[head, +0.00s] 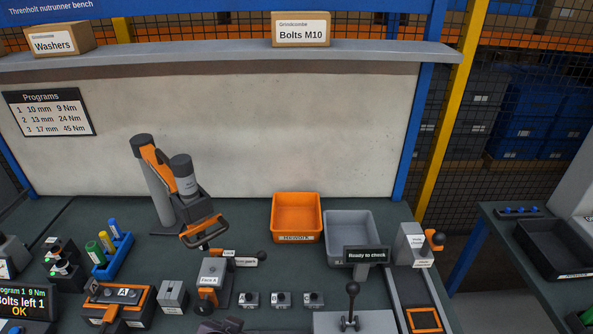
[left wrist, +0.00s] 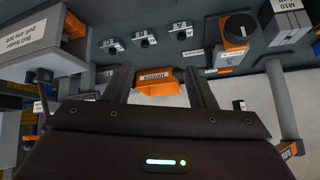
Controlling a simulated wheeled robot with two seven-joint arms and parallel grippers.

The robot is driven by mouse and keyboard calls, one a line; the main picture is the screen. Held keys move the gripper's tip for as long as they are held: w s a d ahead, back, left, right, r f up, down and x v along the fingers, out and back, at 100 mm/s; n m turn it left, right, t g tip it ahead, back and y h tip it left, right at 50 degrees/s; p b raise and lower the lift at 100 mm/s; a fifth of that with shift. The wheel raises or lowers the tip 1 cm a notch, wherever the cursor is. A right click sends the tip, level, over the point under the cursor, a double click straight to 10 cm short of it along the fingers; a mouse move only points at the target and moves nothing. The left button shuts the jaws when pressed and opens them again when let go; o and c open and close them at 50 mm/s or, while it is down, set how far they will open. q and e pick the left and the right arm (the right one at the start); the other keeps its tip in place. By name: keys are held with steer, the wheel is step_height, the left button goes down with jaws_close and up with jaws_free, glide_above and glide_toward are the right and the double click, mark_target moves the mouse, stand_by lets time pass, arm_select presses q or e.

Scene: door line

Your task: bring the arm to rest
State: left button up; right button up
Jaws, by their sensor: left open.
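My left gripper (left wrist: 161,82) shows in the left wrist view, its two dark fingers spread apart. Nothing is held between them. Beyond the fingertips the view shows the orange bin (left wrist: 153,86) with its label upside down; I cannot tell the distance. In the head view only a dark shape shows at the bottom edge, which may be part of my left arm. The rest of that arm is out of the picture. My right gripper is in neither view.
On the bench stand the orange bin (head: 296,215), a grey bin (head: 350,226), a "Ready to check" sign (head: 367,254) and a "Face 6" block (head: 212,272). A jointed tool (head: 190,200) rises at the back left. Small lettered blocks (head: 281,299) sit in front.

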arm_select(q)
steer(key=s+a+r+n+g+y, duration=0.15)
steer(key=s+a+r+g, duration=0.25)
steer(key=s+a, duration=0.5)
steer(key=s+d+f+g+b, duration=0.1)
steer(key=s+f+b, duration=0.15)
steer(key=f, duration=1.55)
steer(key=s+d+f+g+b, duration=0.1)
steer(key=f+b, duration=0.2)
steer(key=f, duration=1.6)
steer(key=s+a+f+b, duration=0.2)
steer(key=s+f, duration=0.7)
steer(key=f, duration=0.1)
steer(key=s+a+f+b, duration=0.2)
steer(key=s+f, duration=0.8)
steer(key=f, duration=0.1)
steer(key=shift+s+g, duration=0.15)
steer(key=shift+g, duration=0.25)
